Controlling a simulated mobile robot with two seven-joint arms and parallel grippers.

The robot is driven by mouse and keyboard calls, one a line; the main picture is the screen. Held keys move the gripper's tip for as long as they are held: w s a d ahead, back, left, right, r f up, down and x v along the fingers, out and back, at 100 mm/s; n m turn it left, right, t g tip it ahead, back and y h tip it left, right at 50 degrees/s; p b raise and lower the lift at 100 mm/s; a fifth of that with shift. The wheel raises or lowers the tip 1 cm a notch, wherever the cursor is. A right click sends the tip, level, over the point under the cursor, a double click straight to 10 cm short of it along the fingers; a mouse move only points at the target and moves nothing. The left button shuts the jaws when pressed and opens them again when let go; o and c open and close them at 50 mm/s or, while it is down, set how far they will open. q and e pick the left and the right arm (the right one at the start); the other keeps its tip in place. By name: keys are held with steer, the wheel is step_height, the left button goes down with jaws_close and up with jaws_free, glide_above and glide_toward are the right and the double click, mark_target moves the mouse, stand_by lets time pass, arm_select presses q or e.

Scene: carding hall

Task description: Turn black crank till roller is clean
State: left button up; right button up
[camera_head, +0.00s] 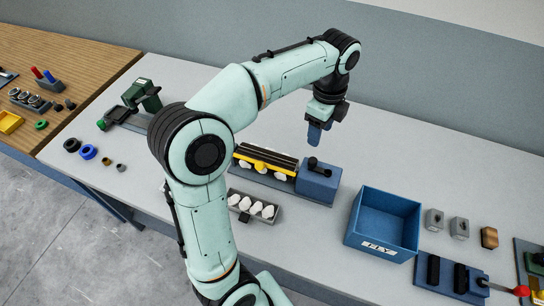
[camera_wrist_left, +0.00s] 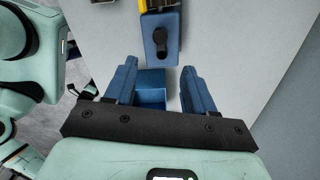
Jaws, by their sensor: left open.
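The roller machine has a dark roller (camera_head: 268,155) behind a yellow bar (camera_head: 266,163), with white tufts along its front. At its right end is a blue housing (camera_head: 318,184) with the black crank (camera_head: 314,163) on top. The crank (camera_wrist_left: 160,42) also shows on the housing at the top of the left wrist view. My left gripper (camera_head: 314,142) points down above and behind the crank, apart from it. In the left wrist view its blue fingers (camera_wrist_left: 155,78) are spread with nothing held. My arm hides part of the machine's left side. My right gripper is not in view.
A blue bin (camera_head: 368,241) marked FLY stands right of the machine. A grey tray (camera_head: 234,212) of white tufts lies in front. Grey blocks (camera_head: 459,228) and a red-knobbed lever (camera_head: 521,291) are farther right. The bench behind the machine is clear.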

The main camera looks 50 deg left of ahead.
mark_target(313, 160)
arm_select(q)
step_height(313, 160, down, 13)
steer(key=n+b, duration=0.3)
steer(key=n, duration=2.7)
steer(key=shift+a+f, duration=0.1)
steer(key=shift+f, duration=0.05)
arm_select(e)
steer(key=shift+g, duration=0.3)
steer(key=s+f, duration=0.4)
arm_select(q)
jaws_close()
